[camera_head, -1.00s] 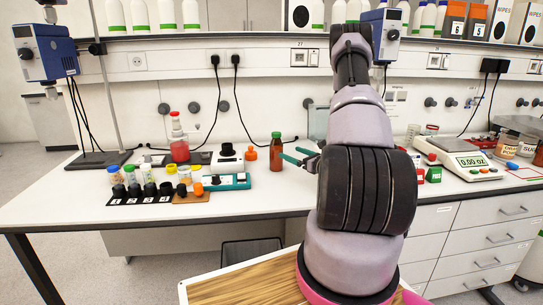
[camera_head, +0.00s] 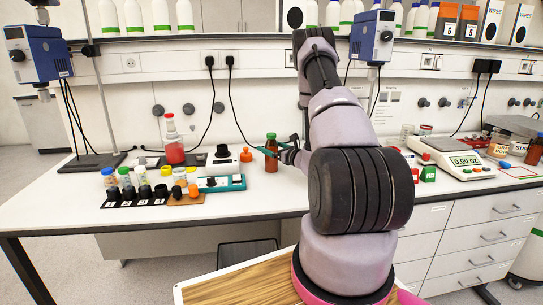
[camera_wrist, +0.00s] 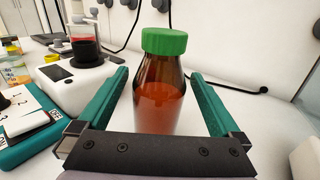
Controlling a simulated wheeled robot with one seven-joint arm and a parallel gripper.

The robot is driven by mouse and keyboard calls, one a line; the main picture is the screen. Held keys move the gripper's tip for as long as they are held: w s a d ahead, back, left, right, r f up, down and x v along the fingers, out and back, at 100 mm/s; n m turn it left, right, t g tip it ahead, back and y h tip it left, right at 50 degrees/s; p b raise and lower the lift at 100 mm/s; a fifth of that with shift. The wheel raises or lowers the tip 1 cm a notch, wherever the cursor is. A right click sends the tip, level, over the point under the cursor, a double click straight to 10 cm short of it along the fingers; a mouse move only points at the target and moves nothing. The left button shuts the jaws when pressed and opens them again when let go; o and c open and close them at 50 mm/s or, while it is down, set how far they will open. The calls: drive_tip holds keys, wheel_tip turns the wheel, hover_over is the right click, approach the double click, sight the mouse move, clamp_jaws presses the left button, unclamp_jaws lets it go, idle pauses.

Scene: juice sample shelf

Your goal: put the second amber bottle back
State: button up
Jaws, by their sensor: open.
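An amber bottle with a green cap (camera_head: 271,152) stands upright on the white bench, right of the orange-topped piece. My gripper (camera_head: 268,151) is at the bottle, reaching in from the right. In the wrist view the amber bottle (camera_wrist: 159,95) stands between the two teal fingers of my gripper (camera_wrist: 158,100). The fingers are apart, with a visible gap on each side of the bottle. The bottle's lower end is hidden behind the gripper's dark palm bar. I see no other amber bottle that I can tell for sure.
Left of the bottle are an orange piece (camera_head: 246,155), a teal device (camera_head: 222,183) and a black rack (camera_head: 137,199) with several small vials. A red-filled flask (camera_head: 174,149) stands behind. A scale (camera_head: 452,158) is at right. The bench front (camera_head: 250,198) is clear.

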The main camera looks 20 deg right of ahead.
clamp_jaws()
